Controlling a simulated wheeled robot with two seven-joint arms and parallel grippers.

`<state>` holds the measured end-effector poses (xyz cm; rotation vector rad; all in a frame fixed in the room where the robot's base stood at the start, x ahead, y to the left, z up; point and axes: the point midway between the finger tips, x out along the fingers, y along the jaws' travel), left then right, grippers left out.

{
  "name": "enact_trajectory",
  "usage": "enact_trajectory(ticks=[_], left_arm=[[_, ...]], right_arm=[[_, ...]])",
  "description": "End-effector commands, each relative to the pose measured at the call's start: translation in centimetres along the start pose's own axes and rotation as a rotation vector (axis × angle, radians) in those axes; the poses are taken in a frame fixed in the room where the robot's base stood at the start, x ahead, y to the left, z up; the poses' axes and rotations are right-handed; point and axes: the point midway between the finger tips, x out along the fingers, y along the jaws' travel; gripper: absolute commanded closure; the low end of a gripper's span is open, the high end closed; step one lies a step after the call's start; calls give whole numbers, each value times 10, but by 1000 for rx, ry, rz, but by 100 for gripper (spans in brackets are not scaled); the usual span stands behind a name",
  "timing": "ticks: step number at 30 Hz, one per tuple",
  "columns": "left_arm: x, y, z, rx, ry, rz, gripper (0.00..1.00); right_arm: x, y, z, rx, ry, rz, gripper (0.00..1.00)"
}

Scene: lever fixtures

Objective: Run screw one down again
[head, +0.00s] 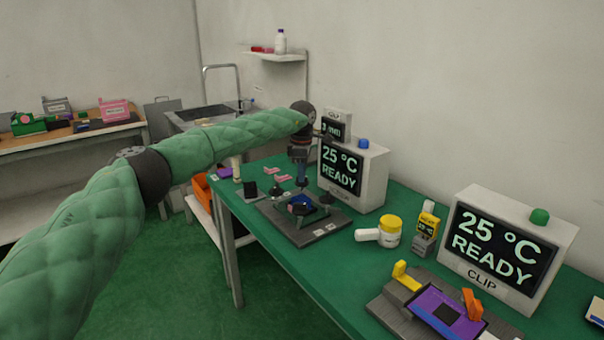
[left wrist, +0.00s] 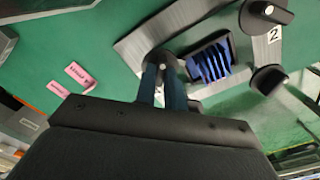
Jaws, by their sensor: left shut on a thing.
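A grey fixture plate (head: 318,234) lies on the green bench, with a blue finned block (head: 300,203) in its middle. My left gripper (head: 302,182) points down over the plate from behind. In the left wrist view its blue fingers (left wrist: 165,76) are shut on a round black screw knob (left wrist: 163,58) beside the finned block (left wrist: 210,64). The held knob's number is hidden. A black knob (left wrist: 268,12) stands by an arm marked 2, and another black knob (left wrist: 267,79) sits below it. My right gripper is not in view.
A monitor reading 25 °C READY (head: 352,173) stands close behind the fixture. Pink labelled pieces (head: 277,177) lie beyond it.

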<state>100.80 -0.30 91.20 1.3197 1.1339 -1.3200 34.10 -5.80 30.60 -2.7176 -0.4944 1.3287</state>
Motion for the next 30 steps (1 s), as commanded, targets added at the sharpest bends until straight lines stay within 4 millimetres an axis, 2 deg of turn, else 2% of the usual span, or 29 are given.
enact_trajectory(ticks=[8,15,16,19,30], left_arm=[[1,0,0,22,1,-1,100],[1,0,0,21,1,-1,100],[1,0,0,21,1,-1,87],[1,0,0,21,1,-1,68],[-2,0,0,21,0,0,67]], right_arm=[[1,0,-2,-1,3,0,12],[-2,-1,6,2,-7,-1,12],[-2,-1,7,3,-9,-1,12],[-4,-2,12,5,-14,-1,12],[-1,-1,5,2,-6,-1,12]])
